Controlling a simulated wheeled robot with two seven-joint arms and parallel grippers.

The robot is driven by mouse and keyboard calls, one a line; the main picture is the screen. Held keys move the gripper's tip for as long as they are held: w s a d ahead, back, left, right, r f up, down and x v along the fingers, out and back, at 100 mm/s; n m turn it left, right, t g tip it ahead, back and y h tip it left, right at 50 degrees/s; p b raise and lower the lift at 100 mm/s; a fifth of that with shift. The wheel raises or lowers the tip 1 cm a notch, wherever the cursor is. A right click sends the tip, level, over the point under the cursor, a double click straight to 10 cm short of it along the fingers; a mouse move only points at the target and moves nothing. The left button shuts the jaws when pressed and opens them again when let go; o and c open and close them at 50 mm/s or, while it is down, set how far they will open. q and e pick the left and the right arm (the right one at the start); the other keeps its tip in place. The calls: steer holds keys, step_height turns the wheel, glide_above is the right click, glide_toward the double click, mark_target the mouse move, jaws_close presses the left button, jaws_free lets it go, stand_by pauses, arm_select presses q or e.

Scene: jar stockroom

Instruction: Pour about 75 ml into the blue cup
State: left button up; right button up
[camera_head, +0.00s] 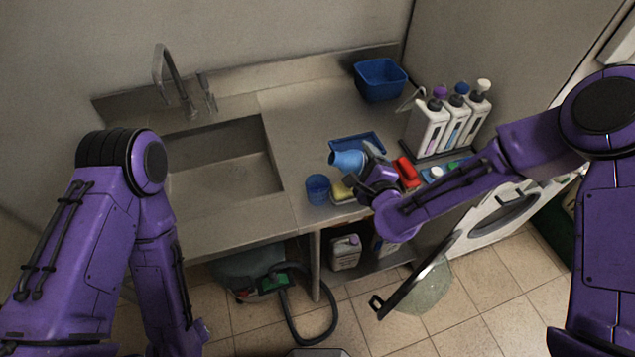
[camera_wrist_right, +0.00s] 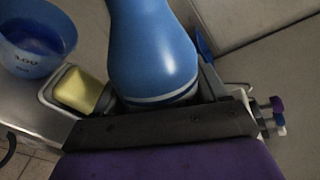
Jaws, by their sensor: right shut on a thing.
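The blue cup (camera_head: 317,190) stands upright near the counter's front edge, right of the sink. In the right wrist view the cup (camera_wrist_right: 35,45) is at upper left, has markings on its wall and shows darker blue inside. My right gripper (camera_head: 371,172) is shut on a light blue vessel (camera_head: 345,160), which lies tilted with its wide end to the left, above and to the right of the cup. The vessel (camera_wrist_right: 155,50) fills the middle of the wrist view. No stream is visible. My left arm hangs at the left; its gripper is out of view.
A yellow sponge (camera_head: 341,191) in a holder sits just right of the cup, under the gripper. A blue tray (camera_head: 352,142) lies behind. Several white bottles (camera_head: 432,125) stand at right, with a red item (camera_head: 405,171) before them. The sink (camera_head: 222,165) is left; a blue bin (camera_head: 380,80) stands behind.

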steer(key=f+b, duration=0.1)
steer(key=f+m+b, duration=0.1)
steer(key=shift+a+b, duration=0.25)
steer(key=shift+b, duration=0.1)
steer(key=m+b, duration=0.1)
steer(key=a+m+y+b, duration=0.1)
steer(key=m, duration=0.1)
steer(key=shift+a+r+b, duration=0.1)
steer(key=shift+r+b, duration=0.2)
steer(key=shift+b, duration=0.1)
steer(key=m+y+b, duration=0.1)
steer(key=m+b, duration=0.1)
steer(key=b, duration=0.1)
steer(key=d+m+t+b, duration=0.1)
steer(key=m+b, duration=0.1)
steer(key=b, duration=0.1)
steer(key=shift+w+r+m+y, duration=0.15)
steer(key=shift+r+m+y, duration=0.05)
steer(key=shift+m+y, duration=0.2)
steer(key=shift+r+m+t+b, duration=0.3)
steer(key=shift+r+m+b, duration=0.25)
steer(key=shift+m+b, duration=0.2)
steer(key=shift+r+m, duration=0.25)
steer(key=shift+r, duration=0.15)
